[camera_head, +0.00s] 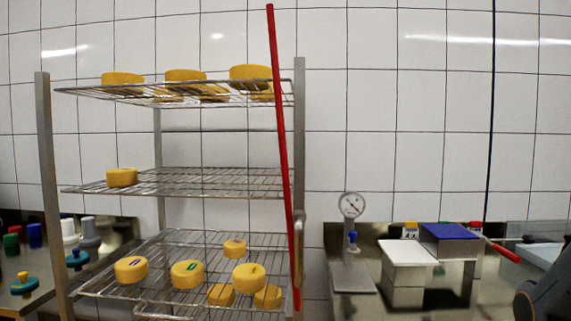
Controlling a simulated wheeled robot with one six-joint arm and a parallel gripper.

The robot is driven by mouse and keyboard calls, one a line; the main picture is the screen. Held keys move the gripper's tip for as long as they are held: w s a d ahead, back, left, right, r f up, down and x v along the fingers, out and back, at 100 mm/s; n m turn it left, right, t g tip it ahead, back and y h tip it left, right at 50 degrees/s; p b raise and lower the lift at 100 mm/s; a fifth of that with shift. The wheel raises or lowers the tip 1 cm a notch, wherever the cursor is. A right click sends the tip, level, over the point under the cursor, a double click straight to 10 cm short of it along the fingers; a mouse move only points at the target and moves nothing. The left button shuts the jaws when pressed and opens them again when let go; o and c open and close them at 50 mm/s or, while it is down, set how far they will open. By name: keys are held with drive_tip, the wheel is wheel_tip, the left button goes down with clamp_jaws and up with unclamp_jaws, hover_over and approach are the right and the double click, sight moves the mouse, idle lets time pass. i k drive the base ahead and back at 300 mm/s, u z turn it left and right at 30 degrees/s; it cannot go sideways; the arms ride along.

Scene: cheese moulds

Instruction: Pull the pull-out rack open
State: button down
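The rack is a metal frame with upright posts (45,180) and wire shelves at several heights, left of centre. Yellow cheeses stand on its top shelf (75,91), one on the middle shelf (220,182) and several on the lower shelf (100,287). A vertical metal handle (299,230) shows at the rack's right side, low down. I cannot tell how far the rack is pulled out. My gripper is not in view; a dark rounded part at the lower right edge looks like my arm.
A long red pole (280,130) stands slightly tilted across the rack's right side, close to the handle. A gauge stand (351,240) and white and blue blocks (408,252) are on the right counter. Coloured items (35,236) crowd the left counter.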

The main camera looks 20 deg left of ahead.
sight(201, 308)
drive_tip(key=u, duration=1.4)
drive_tip(key=k, duration=0.4)
drive_tip(key=u, duration=0.55)
drive_tip(key=i, duration=1.3)
drive_tip(key=z, duration=0.8)
